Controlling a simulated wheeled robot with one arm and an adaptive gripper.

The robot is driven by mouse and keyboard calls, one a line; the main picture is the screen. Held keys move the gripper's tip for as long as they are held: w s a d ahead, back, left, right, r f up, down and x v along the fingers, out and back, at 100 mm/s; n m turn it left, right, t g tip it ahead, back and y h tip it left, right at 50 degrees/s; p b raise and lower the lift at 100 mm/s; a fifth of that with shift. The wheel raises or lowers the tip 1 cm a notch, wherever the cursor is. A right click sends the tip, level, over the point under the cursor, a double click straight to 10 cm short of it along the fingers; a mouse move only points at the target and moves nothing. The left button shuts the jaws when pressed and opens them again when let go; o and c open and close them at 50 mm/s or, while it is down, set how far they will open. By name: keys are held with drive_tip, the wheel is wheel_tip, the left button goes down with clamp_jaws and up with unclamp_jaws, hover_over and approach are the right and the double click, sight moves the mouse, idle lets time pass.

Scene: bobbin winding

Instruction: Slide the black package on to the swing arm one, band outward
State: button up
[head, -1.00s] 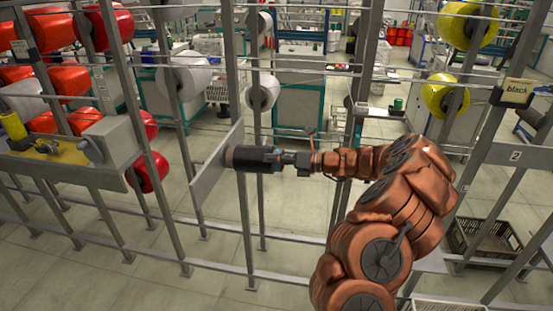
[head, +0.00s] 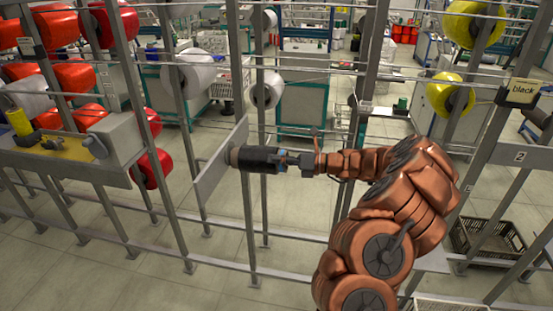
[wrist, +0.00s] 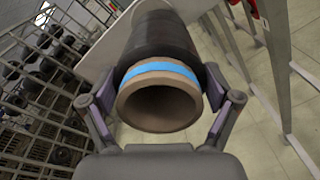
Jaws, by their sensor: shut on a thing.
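The black package (head: 258,159) is a dark cylinder on a tan tube, held roughly level in the head view. My gripper (head: 284,162) is shut on its right end. In the wrist view the black package (wrist: 160,38) points away from me, with its blue band (wrist: 160,69) and open tan tube end facing my gripper (wrist: 160,108). One finger sits on each side of that end. The package's far end is in front of or against a flat grey plate (head: 213,178); I cannot tell whether they touch. Swing arm one cannot be made out; the package may hide it.
Grey rack posts and thin rails surround the package. Red packages (head: 67,75) hang at left, white ones (head: 190,71) behind, yellow ones (head: 450,93) at right. A card reading "black" (head: 521,92) and a plate marked 2 (head: 519,156) are on the right posts.

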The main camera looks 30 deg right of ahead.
idle(0.3)
drive_tip(key=o, duration=1.5)
drive_tip(key=v, duration=1.2)
drive_tip(key=shift+d, duration=0.1)
